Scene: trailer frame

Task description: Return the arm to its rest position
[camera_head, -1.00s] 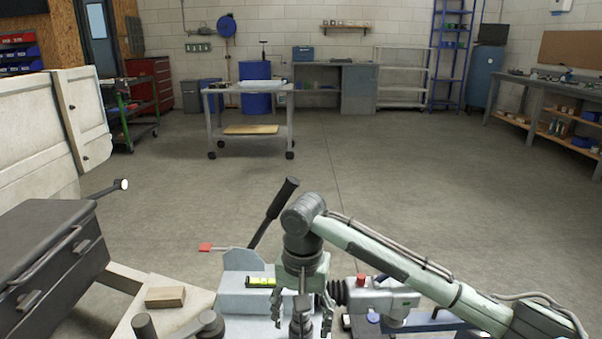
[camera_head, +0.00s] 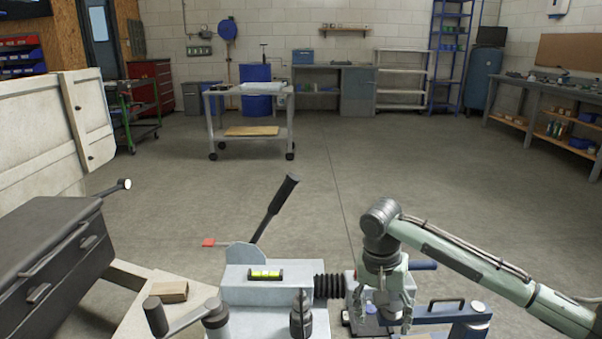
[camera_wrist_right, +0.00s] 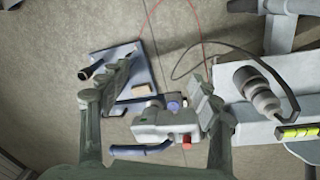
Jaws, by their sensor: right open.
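My right gripper (camera_head: 385,312) hangs pointing down at the end of the pale green arm, right of the coupling housing. It is open. In the right wrist view its two fingers (camera_wrist_right: 160,105) stand apart with nothing clasped between them. Below and between them is a grey device with red and blue knobs (camera_wrist_right: 168,124) and a blue handle. My left gripper is not seen clearly in any view.
A grey housing (camera_head: 245,288) with a yellow-green level (camera_head: 266,274) and a black-gripped lever (camera_head: 273,208) stands left of my gripper. A dark toolbox (camera_head: 45,262) and a wood block (camera_head: 170,291) are at left.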

